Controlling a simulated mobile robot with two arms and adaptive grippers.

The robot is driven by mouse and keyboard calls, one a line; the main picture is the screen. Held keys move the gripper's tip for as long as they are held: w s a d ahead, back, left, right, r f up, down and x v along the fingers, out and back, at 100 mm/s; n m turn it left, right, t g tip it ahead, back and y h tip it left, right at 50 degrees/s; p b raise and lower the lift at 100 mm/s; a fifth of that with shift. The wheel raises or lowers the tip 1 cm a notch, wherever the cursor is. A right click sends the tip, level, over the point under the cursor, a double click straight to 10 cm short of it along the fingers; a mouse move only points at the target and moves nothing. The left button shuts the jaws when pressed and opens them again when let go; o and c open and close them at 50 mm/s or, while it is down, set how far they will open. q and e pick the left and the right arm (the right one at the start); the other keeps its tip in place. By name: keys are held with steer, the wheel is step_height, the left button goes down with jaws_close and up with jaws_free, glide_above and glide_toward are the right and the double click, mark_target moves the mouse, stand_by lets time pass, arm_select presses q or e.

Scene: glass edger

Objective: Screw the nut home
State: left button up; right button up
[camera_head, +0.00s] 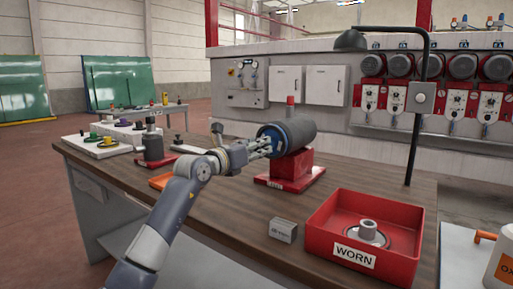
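A dark grey cylinder (298,131) with a blue-rimmed left end lies on its side on a red stand (292,172) on the wooden bench. My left gripper (266,146) is at the cylinder's left end, with its fingers pointing at the end face. The fingers hide the middle of that face. I cannot make out a nut there, nor whether the fingers are closed on one. My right gripper is not in view.
A red tray (318,240) labelled WORN holds a grey flanged part (368,232). A small grey block (283,231) lies left of it. A black lamp post (415,140) stands behind. Small fixtures (153,147) stand at the bench's far left.

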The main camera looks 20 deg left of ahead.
arm_select(q)
steer(key=shift+r+m+p, duration=0.1)
steer(key=shift+m+p, duration=0.95)
steer(key=shift+m, duration=12.75)
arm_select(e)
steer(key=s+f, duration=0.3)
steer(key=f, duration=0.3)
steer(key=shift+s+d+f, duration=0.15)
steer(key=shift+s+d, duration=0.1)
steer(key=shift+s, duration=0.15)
arm_select(q)
steer(key=o, duration=1)
